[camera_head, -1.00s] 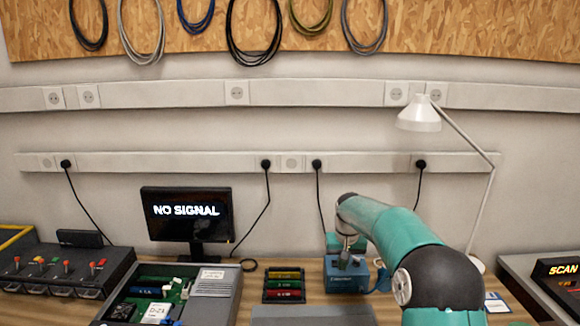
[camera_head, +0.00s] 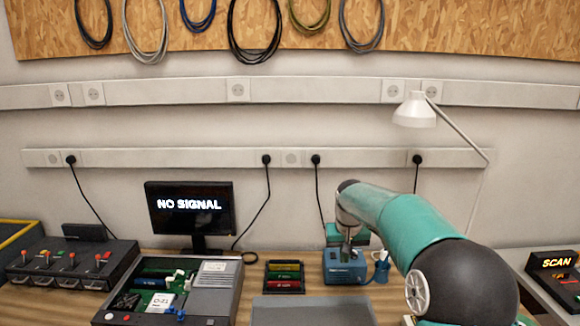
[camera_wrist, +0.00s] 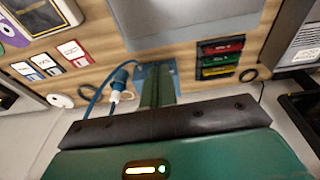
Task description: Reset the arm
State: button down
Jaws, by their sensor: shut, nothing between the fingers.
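My arm is teal with a dark joint and reaches in from the lower right in the head view. My gripper (camera_head: 346,246) points down at a small blue box (camera_head: 345,271) on the wooden bench. It is shut and holds nothing. I cannot tell whether the fingertips touch the box. In the wrist view my gripper (camera_wrist: 158,88) extends over the blue box (camera_wrist: 169,68), which it mostly hides.
A blue plug and cable (camera_head: 381,268) lie right of the box. A rack of colored cartridges (camera_head: 284,276), an opened computer case (camera_head: 216,287), a monitor (camera_head: 190,212) and a switch panel (camera_head: 70,262) stand left. A white lamp (camera_head: 415,110) rises behind the arm.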

jog(key=s+r+t, duration=0.1)
jog(key=s+r, duration=0.4)
jog(key=s, duration=0.4)
jog(key=s+r+t, duration=0.1)
jog(key=s+r, duration=0.5)
jog(key=s, duration=0.4)
jog(key=s+f, duration=0.2)
jog(key=s, duration=0.7)
jog(key=s+f+t, duration=0.1)
jog(key=s+f, duration=0.1)
jog(key=s, duration=0.8)
jog(key=shift+s+d, duration=0.25)
jog(key=shift+d, duration=0.05)
jog(key=shift+a, duration=0.2)
